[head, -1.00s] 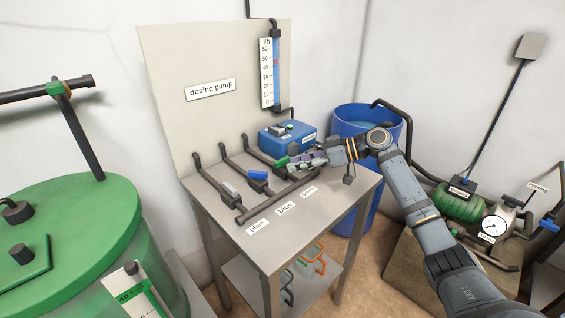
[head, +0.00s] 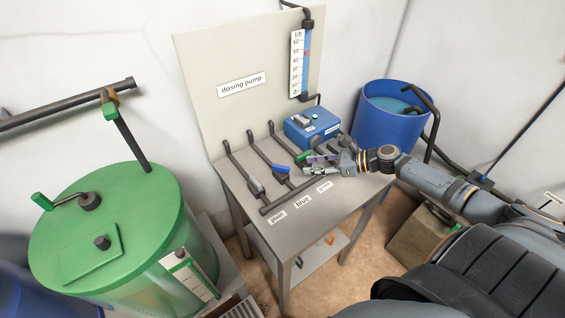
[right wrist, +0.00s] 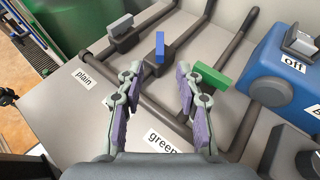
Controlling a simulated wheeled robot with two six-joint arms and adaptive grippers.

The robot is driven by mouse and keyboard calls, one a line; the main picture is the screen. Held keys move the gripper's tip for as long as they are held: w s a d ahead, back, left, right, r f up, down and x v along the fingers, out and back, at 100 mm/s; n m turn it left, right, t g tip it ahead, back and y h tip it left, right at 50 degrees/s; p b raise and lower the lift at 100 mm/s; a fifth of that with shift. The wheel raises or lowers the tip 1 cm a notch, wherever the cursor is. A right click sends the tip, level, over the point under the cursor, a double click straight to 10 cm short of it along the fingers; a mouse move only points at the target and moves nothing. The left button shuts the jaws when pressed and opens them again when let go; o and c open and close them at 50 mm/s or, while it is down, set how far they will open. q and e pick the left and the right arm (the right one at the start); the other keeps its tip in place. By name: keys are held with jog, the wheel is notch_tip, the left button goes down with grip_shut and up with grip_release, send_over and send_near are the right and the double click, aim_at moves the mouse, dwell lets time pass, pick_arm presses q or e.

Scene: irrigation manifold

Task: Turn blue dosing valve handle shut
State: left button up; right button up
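The blue valve handle (head: 281,169) sits on the middle pipe of the bench, between a grey handle (head: 256,187) and a green handle (head: 302,157). In the right wrist view the blue handle (right wrist: 160,50) stands upright in the picture, beyond the fingertips and apart from them. My right gripper (head: 318,164) is over the bench beside the green handle. In the right wrist view its purple-padded fingers (right wrist: 158,85) are spread with nothing between them. The green handle (right wrist: 212,76) is just right of the right finger. My left gripper is out of view.
The blue dosing pump box (head: 312,126) stands behind the handles, below a flow tube (head: 307,60). Labels (head: 302,202) lie along the bench front. A green tank (head: 110,230) is at left and a blue barrel (head: 390,115) at right.

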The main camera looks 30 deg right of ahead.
aim_at(283, 167)
jog(key=b+x, duration=0.1)
jog(key=x, duration=0.8)
jog(key=shift+w+a, duration=0.15)
jog(key=shift+w+a+f, duration=0.2)
jog(key=shift+w+a, duration=0.05)
jog(key=shift+a, duration=0.05)
jog(key=shift+c, duration=0.3)
grip_shut()
